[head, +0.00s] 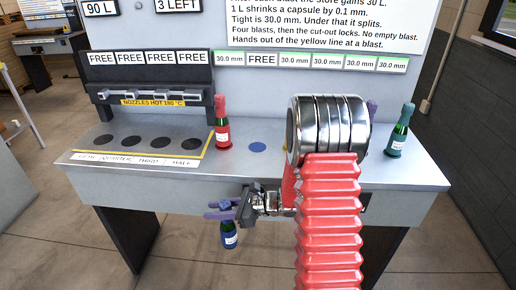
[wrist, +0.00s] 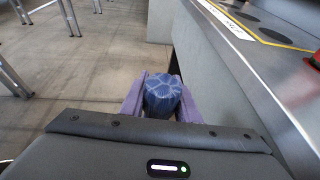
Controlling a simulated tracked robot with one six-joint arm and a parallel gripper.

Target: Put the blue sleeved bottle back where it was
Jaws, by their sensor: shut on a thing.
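My gripper (head: 222,209) is shut on the blue sleeved bottle (head: 229,238) and holds it in front of the bench, below the front edge of its top. The bottle hangs roughly upright, with a white label on its body. In the wrist view its blue crinkled cap (wrist: 163,93) sits between my two purple fingers; the body below is hidden. A bare blue disc (head: 257,147) shows on the bench top, right of the red-capped bottle (head: 222,124). A FREE tag (head: 262,60) is above that disc.
A green-capped bottle (head: 398,132) stands at the right of the bench (head: 420,168). A purple cap (head: 372,108) shows behind my arm, its bottle hidden. The nozzle rack (head: 152,97) stands at left over several dark discs, bordered by a yellow line (head: 206,146).

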